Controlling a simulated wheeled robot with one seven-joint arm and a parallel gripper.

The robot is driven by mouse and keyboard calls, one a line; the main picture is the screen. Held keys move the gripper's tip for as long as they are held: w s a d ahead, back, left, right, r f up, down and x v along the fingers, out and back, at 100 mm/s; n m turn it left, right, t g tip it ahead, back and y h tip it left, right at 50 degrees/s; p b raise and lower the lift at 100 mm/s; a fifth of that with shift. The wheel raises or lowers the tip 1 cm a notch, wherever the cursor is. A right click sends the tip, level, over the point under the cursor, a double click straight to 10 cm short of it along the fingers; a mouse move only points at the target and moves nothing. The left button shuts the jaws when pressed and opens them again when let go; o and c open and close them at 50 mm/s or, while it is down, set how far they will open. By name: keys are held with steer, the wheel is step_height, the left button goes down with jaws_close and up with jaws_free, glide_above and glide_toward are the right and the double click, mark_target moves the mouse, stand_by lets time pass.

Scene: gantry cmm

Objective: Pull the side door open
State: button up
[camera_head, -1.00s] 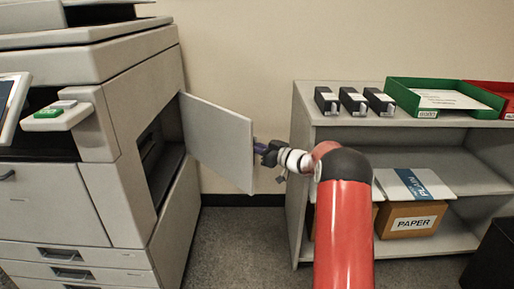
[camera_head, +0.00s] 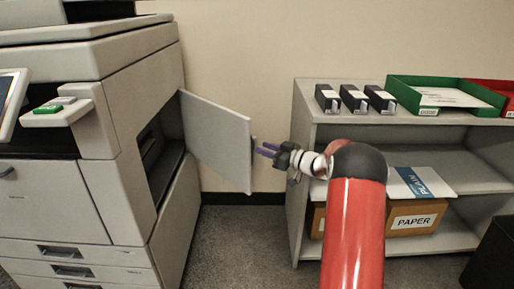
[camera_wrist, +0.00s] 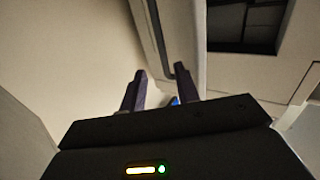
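The side door (camera_head: 215,138) of the grey printer (camera_head: 118,120) stands swung out from the printer's right side, with the dark opening (camera_head: 160,150) showing behind it. A small dark handle (camera_head: 253,143) shows at the door's free edge. My gripper (camera_head: 262,150) is just right of that edge, fingers pointing at the door, apart from the handle. In the wrist view my two purple fingers (camera_wrist: 157,90) are spread with nothing held between them. The door's edge with its dark handle strip (camera_wrist: 160,35) lies beyond them, and the opening (camera_wrist: 245,25) is at upper right.
A grey shelf (camera_head: 300,125) stands at the right, close to my arm. It carries black boxes (camera_head: 355,98), a green tray (camera_head: 400,95), a red tray (camera_head: 490,92) and a paper carton (camera_head: 412,222). Carpet floor (camera_head: 235,235) is clear between printer and shelf.

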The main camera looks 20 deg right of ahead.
steer(key=v, duration=0.2)
steer(key=shift+s+d, duration=0.15)
steer(key=shift+s, duration=0.1)
steer(key=shift+c, duration=0.3)
